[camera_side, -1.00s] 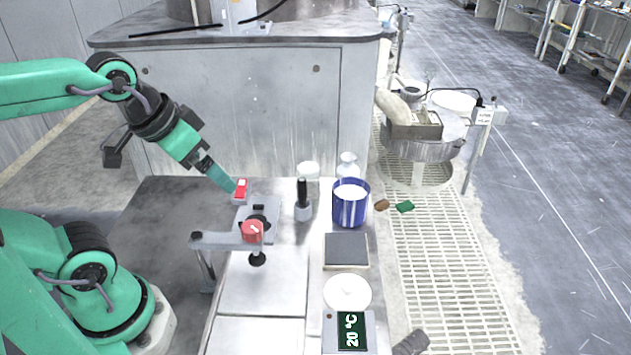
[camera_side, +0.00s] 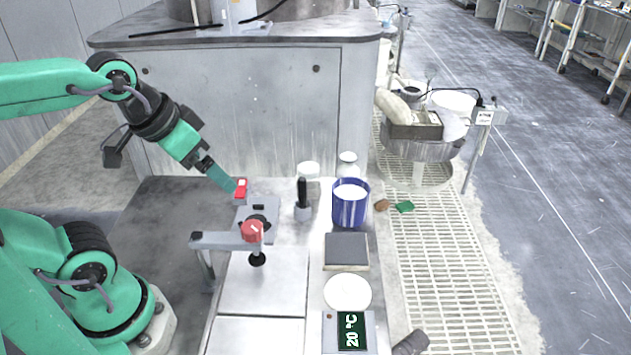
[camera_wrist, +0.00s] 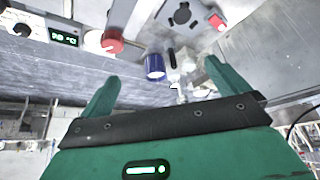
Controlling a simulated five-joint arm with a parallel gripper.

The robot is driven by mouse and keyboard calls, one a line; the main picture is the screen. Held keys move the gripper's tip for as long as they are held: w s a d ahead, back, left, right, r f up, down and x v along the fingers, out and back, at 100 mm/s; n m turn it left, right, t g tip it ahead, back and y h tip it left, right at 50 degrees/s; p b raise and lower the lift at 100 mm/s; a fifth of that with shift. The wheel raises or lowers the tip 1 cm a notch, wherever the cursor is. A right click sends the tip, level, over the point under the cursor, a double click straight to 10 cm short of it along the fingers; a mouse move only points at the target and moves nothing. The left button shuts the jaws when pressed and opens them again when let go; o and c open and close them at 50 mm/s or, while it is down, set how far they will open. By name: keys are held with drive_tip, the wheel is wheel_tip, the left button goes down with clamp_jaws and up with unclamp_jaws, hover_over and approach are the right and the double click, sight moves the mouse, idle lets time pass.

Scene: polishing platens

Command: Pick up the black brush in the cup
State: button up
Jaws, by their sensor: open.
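The black brush (camera_side: 303,192) stands upright in a small grey cup (camera_side: 303,213) on the bench, left of a blue container (camera_side: 349,213) with white contents. In the wrist view its black handle (camera_wrist: 172,59) shows beside the blue container (camera_wrist: 155,66). My gripper (camera_side: 233,188) is above the bench, left of the brush and apart from it, near a red switch (camera_side: 240,188). In the wrist view the two green fingers (camera_wrist: 160,84) are spread wide with nothing held between them.
A red knob (camera_side: 252,231) on a bracket stands in front of my gripper. White jars (camera_side: 347,165) stand behind the brush. A dark square plate (camera_side: 346,250), a white disc (camera_side: 348,292) and a temperature display (camera_side: 352,329) line the bench's right side. The bench's left-front panels look clear.

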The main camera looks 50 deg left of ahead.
drive_tip(key=c, duration=1.2)
drive_tip(key=shift+c, duration=0.2)
drive_tip(key=shift+w, duration=0.1)
drive_tip(key=n+g, duration=0.4)
drive_tip(key=g, duration=0.1)
hover_over(304, 179)
drive_tip(key=f, duration=1.1)
drive_tip(key=shift+s+f, duration=0.15)
drive_tip(key=shift+s, duration=0.25)
drive_tip(key=shift+w+f+n+g, duration=0.3)
drive_tip(key=shift+w+f, duration=0.05)
drive_tip(key=shift+f, duration=0.2)
drive_tip(key=shift+f, duration=0.1)
